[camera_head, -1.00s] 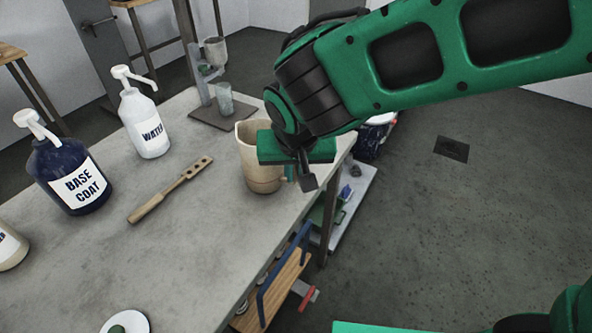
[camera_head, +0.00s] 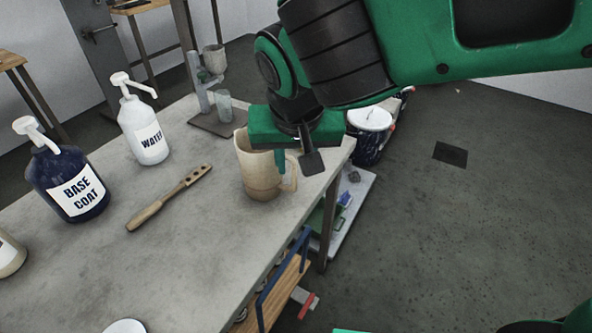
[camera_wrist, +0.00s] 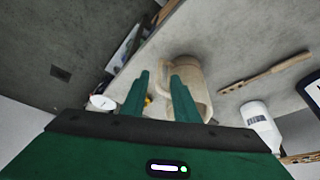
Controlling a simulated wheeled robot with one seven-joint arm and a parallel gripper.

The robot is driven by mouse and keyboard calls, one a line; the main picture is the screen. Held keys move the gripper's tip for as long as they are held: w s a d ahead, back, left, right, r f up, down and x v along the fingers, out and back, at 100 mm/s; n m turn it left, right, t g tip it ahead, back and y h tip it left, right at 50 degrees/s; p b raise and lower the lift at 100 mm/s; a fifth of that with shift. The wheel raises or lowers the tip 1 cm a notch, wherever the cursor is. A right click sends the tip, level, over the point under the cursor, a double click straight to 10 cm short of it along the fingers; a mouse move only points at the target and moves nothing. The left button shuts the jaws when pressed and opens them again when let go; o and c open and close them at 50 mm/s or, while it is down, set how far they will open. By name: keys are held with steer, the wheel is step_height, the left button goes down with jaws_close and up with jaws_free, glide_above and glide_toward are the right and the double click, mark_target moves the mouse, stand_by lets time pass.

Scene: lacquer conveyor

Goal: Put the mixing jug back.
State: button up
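The mixing jug (camera_head: 257,178) is a beige, upright vessel with a handle on its right side. It stands on the grey bench near the right edge. My gripper (camera_head: 283,172) points down over the jug's handle side, overlapping it in the head view. In the wrist view, the two green fingers of my gripper (camera_wrist: 160,75) are apart with a clear gap. The right finger overlaps the jug (camera_wrist: 188,68); the left finger lies against the background. Nothing is visibly clamped, and I cannot tell whether a finger touches the jug.
The bench (camera_head: 200,240) also bears a WATER bottle (camera_head: 145,135), a BASE COAT bottle (camera_head: 72,185), a wooden paddle (camera_head: 168,198) and a stand (camera_head: 207,120) with a cup (camera_head: 224,105). A lidded bucket (camera_head: 369,120) is beyond the edge. The bench's front middle is clear.

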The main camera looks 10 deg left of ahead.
steer(key=v, duration=0.3)
steer(key=shift+r, duration=0.15)
steer(key=w+d+f+m+g+h, duration=0.1)
steer(key=w+d+m, duration=0.15)
steer(key=d, duration=1.05)
steer(key=w+d+f+m+g+h, duration=0.1)
steer(key=w+d+f, duration=0.15)
steer(key=d, duration=1.05)
steer(key=s+d+f+m+g, duration=0.1)
steer(key=s+d+f+m, duration=0.1)
steer(key=s+d, duration=0.6)
steer(key=s+d+f+m+g+y, duration=0.1)
steer(key=s+d+f+m, duration=0.1)
steer(key=s+d, duration=0.7)
steer(key=d+m, duration=0.1)
steer(key=d, duration=0.3)
steer(key=shift+f+g, duration=0.3)
steer(key=shift+d, duration=0.1)
